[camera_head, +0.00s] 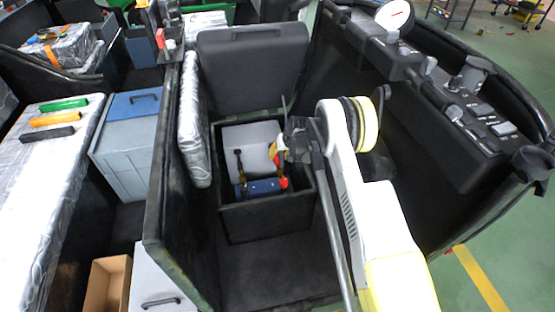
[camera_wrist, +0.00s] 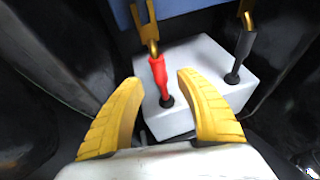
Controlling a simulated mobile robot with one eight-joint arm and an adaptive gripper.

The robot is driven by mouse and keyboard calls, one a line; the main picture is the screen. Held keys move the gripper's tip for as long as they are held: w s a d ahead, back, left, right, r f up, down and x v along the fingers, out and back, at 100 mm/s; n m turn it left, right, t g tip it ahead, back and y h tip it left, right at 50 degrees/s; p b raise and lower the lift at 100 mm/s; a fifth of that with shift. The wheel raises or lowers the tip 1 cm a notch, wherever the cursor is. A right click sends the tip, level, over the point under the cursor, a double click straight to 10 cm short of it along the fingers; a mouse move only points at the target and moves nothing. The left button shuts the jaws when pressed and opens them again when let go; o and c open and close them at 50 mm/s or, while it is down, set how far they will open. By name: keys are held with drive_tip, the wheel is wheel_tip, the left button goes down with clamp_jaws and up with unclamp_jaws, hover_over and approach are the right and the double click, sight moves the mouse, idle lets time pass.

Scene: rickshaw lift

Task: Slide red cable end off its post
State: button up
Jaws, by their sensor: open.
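The red cable end (camera_wrist: 159,76) sits on a dark post on the white battery block (camera_wrist: 203,70) in the wrist view. A brass-coloured lug and cable run up from its top. My gripper (camera_wrist: 157,82) is open, with one yellow finger on each side of the red cable end and its post. I cannot tell whether either finger touches it. A black cable end (camera_wrist: 242,52) sits on the other post, to the right. In the head view the battery (camera_head: 248,145) lies in a dark box, and the red cable end (camera_head: 283,183) shows beside my gripper (camera_head: 278,155).
The dark box (camera_head: 265,222) has walls close around the battery. A blue part (camera_head: 262,187) lies by the battery's near side. A padded partition (camera_head: 193,120) stands left, a dark seat back (camera_head: 252,70) behind, and a control panel (camera_head: 465,110) right.

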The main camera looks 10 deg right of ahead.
drive_tip(key=v, duration=0.8)
drive_tip(key=s+a+r, duration=0.1)
drive_tip(key=s+r, duration=0.4)
drive_tip(key=r, duration=0.4)
drive_tip(key=s+r+t+h, duration=0.1)
drive_tip(key=s+r, duration=0.4)
drive_tip(key=r, duration=0.4)
drive_tip(key=s+a+r, duration=0.1)
drive_tip(key=s+r, duration=0.4)
drive_tip(key=r, duration=0.4)
drive_tip(key=s+r, duration=0.2)
drive_tip(key=s, duration=1.1)
drive_tip(key=s+r+t+h, duration=0.1)
drive_tip(key=s+r, duration=0.1)
drive_tip(key=s, duration=1.1)
drive_tip(key=shift+s+a+t, duration=0.2)
drive_tip(key=shift+t, duration=0.1)
